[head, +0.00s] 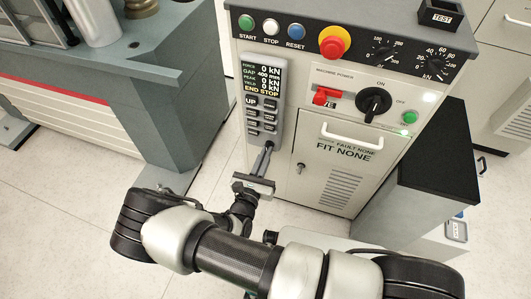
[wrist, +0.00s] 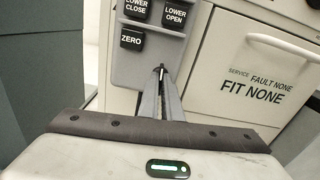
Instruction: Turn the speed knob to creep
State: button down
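The grey control pendant (head: 263,92) hangs on the left of the machine's front, with a display reading END STOP and black buttons. My gripper (head: 267,150) reaches up to the pendant's lower end, below the buttons. In the wrist view its two fingers (wrist: 161,80) are close together on a small dark part, which looks like the speed knob (wrist: 161,70). The fingers hide most of this knob and its markings, so its setting cannot be read. The ZERO button (wrist: 131,39) is just up and left of the fingertips.
The machine front carries a red emergency stop (head: 334,42), a red switch (head: 326,96) and a black rotary switch (head: 374,102). A cabinet door (head: 340,160) marked FIT NONE is right of my gripper. A grey-green machine base (head: 165,110) stands left, with open floor between.

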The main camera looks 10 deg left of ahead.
jog(key=shift+n, duration=4.2)
jog(key=c, duration=2)
grip_release()
jog(key=s, duration=0.5)
jog(key=s+a+p, duration=0.1)
jog(key=s, duration=0.5)
jog(key=s+p, duration=0.1)
jog(key=s, duration=0.5)
jog(key=shift+s+a, duration=0.2)
jog(key=shift+s, duration=0.05)
